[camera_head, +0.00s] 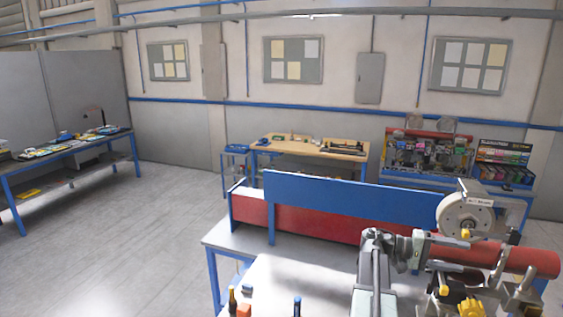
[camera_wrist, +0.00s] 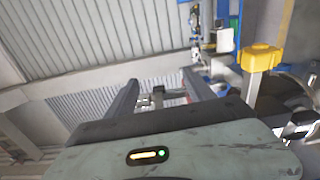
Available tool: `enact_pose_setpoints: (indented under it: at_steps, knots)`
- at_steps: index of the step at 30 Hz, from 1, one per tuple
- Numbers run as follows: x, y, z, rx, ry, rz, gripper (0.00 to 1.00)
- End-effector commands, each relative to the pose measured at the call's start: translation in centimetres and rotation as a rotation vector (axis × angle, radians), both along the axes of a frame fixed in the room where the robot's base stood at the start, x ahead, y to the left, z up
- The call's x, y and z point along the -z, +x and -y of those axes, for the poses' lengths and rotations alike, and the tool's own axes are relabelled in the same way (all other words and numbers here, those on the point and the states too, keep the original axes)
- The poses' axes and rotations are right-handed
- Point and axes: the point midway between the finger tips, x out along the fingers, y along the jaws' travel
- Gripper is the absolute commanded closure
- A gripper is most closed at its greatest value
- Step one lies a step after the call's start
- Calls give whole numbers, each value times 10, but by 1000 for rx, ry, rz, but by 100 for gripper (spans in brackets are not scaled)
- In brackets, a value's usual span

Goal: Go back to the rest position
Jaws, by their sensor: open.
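My gripper (camera_wrist: 160,82) shows in the wrist view as two dark fingers, spread apart. I see nothing held between them. Beyond the fingers are the corrugated ceiling and beams, and the picture is strongly tilted.
A machine with a round grey disc (camera_head: 465,216) and a red cylinder (camera_head: 500,258) stands at the right of the near bench. A yellow knob (camera_wrist: 262,57) is close right of my fingers. A blue panel (camera_head: 340,197) edges the bench. Open floor (camera_head: 120,240) lies left.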

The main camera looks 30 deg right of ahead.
Motion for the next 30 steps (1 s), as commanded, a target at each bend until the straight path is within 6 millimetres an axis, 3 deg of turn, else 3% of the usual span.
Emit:
enact_pose_setpoints:
  at_steps: [10, 17, 20, 23, 27, 30]
  knots:
    - [38, 62, -28, -104, 0, 0, 38]
    - [81, 125, -73, -223, 19, 16, 38]
    - [113, 155, -102, -291, 56, 45, 38]
    - [159, 190, -142, -374, 126, 95, 38]
    - [242, 238, -219, -508, 289, 191, 38]
    - [299, 264, -279, -590, 431, 262, 38]
